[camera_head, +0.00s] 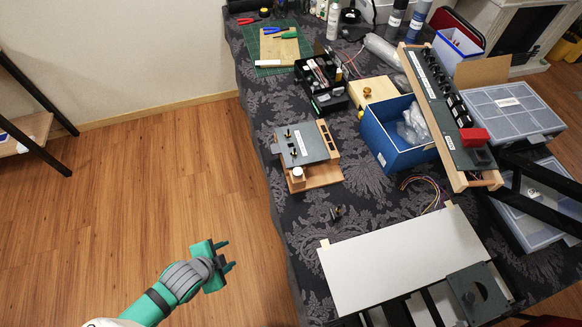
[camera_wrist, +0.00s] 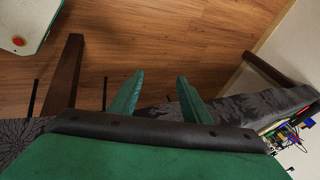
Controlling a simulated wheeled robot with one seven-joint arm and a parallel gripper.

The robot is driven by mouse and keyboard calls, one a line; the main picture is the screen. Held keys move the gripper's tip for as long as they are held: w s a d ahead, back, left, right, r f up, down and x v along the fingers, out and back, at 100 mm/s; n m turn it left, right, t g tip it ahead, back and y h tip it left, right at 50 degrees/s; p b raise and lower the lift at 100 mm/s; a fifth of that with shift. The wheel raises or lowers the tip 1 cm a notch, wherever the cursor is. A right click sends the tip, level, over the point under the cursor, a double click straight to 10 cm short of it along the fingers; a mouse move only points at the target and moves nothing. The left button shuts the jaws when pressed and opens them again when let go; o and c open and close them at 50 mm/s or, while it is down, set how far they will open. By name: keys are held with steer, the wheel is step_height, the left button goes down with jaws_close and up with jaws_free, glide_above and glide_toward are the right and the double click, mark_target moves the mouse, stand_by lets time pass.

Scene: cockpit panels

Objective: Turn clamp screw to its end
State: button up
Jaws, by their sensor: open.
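A small wooden fixture (camera_head: 318,176) with a grey plate (camera_head: 310,145) lies near the left edge of the table in the head view. Small brass-and-black fittings (camera_head: 293,152) sit on the plate, and a white round knob (camera_head: 297,173) stands at its front. I cannot tell which of these is the clamp screw. My green gripper (camera_head: 228,255) is over the wooden floor, left of the table and apart from the fixture. In the wrist view its two fingers (camera_wrist: 160,84) are spread with nothing between them.
The table's dark patterned cloth (camera_head: 275,190) ends just right of my gripper. A small dark part (camera_head: 337,212) lies below the fixture. A white panel (camera_head: 400,262), blue box (camera_head: 376,138) and long switch panel (camera_head: 440,105) crowd the right. The floor (camera_head: 150,190) at left is clear.

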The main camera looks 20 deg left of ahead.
steer(key=w+a+r+m+g, duration=0.2)
steer(key=w+a+r+m, duration=0.15)
steer(key=w, duration=0.65)
steer(key=m+g, duration=0.4)
steer(key=m, duration=0.4)
glide_toward(298, 172)
steer(key=shift+n, duration=0.25)
step_height(298, 172, down, 8)
steer(key=shift+s+f, duration=0.1)
steer(key=shift+s, duration=0.05)
